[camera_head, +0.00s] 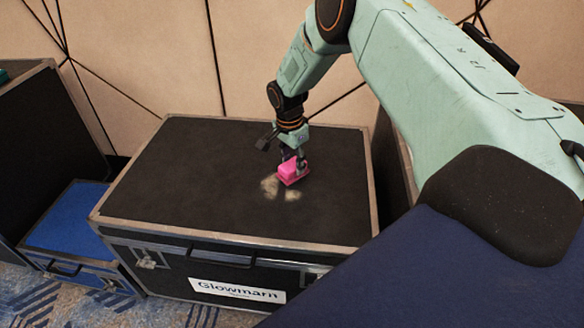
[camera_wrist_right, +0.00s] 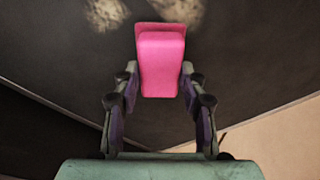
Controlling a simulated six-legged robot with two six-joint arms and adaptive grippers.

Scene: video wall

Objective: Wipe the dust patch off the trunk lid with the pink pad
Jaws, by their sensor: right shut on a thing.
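The black trunk lid (camera_head: 200,165) with metal edges fills the middle of the head view. A pale dust patch (camera_head: 270,186) lies on it, in separate blotches around the pink pad (camera_head: 292,172). My right gripper (camera_head: 292,155) is shut on the pad and holds it at the lid's surface, over part of the dust area. In the right wrist view the pink pad (camera_wrist_right: 161,62) sits between the fingers, with dust blotches (camera_wrist_right: 106,12) beyond it. Whatever lies under the pad is hidden. I cannot tell whether the pad presses on the lid. My left gripper is not in view.
A blue case (camera_head: 68,222) stands low at the left, beside a taller black case (camera_head: 50,140). A panelled wall (camera_head: 140,60) rises behind the trunk. The lid's left half is bare. The trunk front carries a white Glowmarn label (camera_head: 236,290).

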